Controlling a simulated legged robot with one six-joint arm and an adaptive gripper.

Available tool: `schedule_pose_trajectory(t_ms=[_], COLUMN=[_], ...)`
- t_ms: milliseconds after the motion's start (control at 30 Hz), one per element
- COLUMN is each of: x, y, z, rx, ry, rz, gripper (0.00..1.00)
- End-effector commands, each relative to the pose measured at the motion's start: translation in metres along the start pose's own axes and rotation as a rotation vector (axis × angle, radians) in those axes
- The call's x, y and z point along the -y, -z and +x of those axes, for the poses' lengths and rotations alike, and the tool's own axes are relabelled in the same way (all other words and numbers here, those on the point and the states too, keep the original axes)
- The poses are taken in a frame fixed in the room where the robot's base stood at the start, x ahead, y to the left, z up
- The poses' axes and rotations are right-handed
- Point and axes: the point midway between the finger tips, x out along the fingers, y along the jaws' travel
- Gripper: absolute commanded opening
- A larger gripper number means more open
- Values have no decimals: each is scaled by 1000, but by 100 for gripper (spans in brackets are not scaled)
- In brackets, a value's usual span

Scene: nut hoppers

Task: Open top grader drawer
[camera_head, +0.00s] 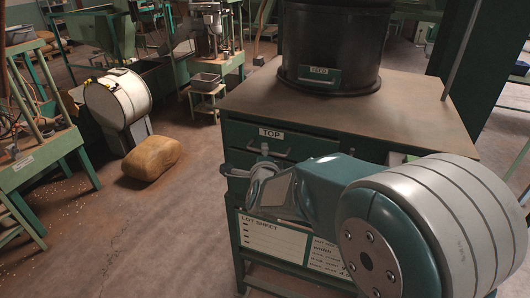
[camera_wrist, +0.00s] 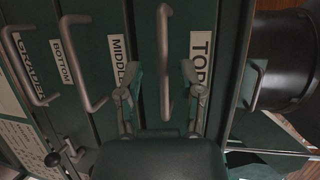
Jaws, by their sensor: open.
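The green grader cabinet shows its top drawer, labelled TOP, in the head view (camera_head: 300,143), partly hidden behind my arm. The wrist view looks at the cabinet front sideways. There the top drawer's grey bar handle (camera_wrist: 165,50) stands beside the TOP label (camera_wrist: 201,56). My gripper (camera_wrist: 163,92) is open, with one finger on each side of this handle and the bar between them. I cannot tell whether the fingers touch it. In the head view my gripper (camera_head: 262,162) is at the drawer front. The top drawer looks shut.
The middle handle (camera_wrist: 86,62) and bottom handle (camera_wrist: 28,68) are to the left in the wrist view. A black hopper labelled FEED (camera_head: 332,40) stands on the cabinet top (camera_head: 410,95). A tan sack (camera_head: 152,158) lies on the floor left; floor before the cabinet looks clear.

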Motion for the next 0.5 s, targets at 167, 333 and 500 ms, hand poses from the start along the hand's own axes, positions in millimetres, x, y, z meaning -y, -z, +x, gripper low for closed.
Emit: schedule_pose_trajectory(t_ms=[167, 333, 500], x=[1, 2, 1], y=[4, 7, 3], z=[15, 17, 18], rx=[-1, 0, 0], ry=[-1, 0, 0], rz=[3, 5, 2], gripper=[48, 48, 26])
